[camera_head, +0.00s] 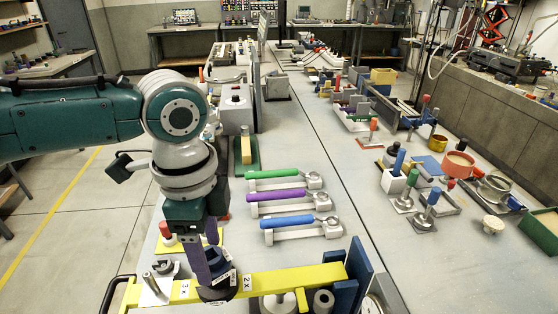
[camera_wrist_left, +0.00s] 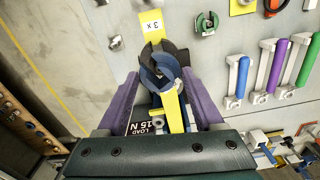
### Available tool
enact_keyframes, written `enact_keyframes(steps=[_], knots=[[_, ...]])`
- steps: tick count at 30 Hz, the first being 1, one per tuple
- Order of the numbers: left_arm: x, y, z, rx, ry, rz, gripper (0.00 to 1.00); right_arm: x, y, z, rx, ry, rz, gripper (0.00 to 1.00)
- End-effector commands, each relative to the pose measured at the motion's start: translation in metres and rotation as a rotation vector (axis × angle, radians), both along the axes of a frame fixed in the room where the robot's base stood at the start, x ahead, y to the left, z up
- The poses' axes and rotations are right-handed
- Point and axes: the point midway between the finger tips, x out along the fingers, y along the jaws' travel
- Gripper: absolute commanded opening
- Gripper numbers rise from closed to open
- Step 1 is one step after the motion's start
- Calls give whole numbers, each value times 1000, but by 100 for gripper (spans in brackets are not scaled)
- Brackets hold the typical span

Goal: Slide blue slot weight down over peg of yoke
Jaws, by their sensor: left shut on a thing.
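My left gripper (camera_head: 209,280) points down, its purple fingers shut on the blue slot weight (camera_wrist_left: 153,77). In the left wrist view the gripper (camera_wrist_left: 160,76) has the weight between its fingertips; it is a dark ring with an open slot. In the head view the weight (camera_head: 216,293) shows as a dark disc over the yellow beam of the yoke (camera_head: 310,276), between the "3x" and "2x" labels. The beam also shows beneath the weight in the wrist view (camera_wrist_left: 151,22). I cannot make out the peg under the weight or tell whether the weight surrounds it.
Green (camera_head: 272,174), purple (camera_head: 276,195) and blue (camera_head: 287,221) handled tools lie right of my arm. A blue upright plate (camera_head: 358,276) stands at the beam's right end. A green slotted piece (camera_wrist_left: 206,23) sits nearby.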

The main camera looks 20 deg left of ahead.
Motion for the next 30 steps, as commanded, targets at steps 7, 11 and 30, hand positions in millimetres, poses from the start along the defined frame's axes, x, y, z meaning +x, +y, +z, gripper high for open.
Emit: enact_keyframes(steps=[7,11,30], knots=[[0,0,-7,-1,-1,0,0,0,0,-6,0,0,0,100],[0,0,-10,-1,-1,-1,0,0,0,-8,0,0,0,100],[0,0,-17,-1,0,0,100,0,0,-12,0,0,0,100]])
